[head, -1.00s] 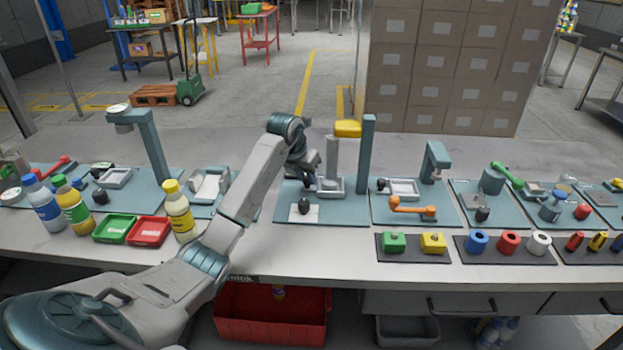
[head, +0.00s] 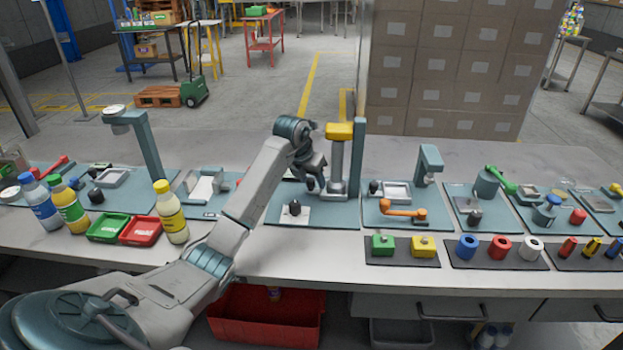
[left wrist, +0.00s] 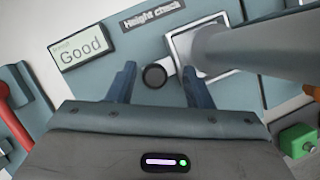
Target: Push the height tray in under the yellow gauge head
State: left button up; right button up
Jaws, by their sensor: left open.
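The yellow gauge head (head: 340,131) sits on a teal post at the height station. A grey cylinder (head: 338,164) stands upright in the height tray, directly below the yellow head; any gap between them is too small to judge. The grey tray shows in the left wrist view (left wrist: 180,40), partly hidden by the cylinder (left wrist: 240,50). The tray's round black knob (left wrist: 155,75) lies between the fingers of my left gripper (left wrist: 159,88), which is open, with a visible gap on both sides. In the head view my left gripper (head: 312,178) is left of the cylinder.
A display reading "Good" (left wrist: 83,44) and a "Height check" label are on the station's teal plate. To the right is a station with an orange handle (head: 402,211). Bottles and green and red trays (head: 140,231) stand at left. Green and yellow blocks lie front right.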

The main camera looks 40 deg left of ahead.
pick_arm(q)
jog(key=shift+s+a+r, duration=0.1)
jog(key=shift+r, duration=0.15)
jog(key=b+v, duration=0.1)
jog(key=v, duration=0.9)
jog(key=shift+b, duration=0.3)
pick_arm(e)
jog(key=w, duration=0.1)
jog(key=w+r, duration=0.1)
jog(key=w, duration=0.1)
jog(key=w+r, duration=0.1)
jog(key=shift+w+a+r, duration=0.1)
jog(key=shift+w+a, duration=0.05)
jog(key=shift+a, duration=0.1)
pick_arm(q)
jog(key=shift+s, duration=0.1)
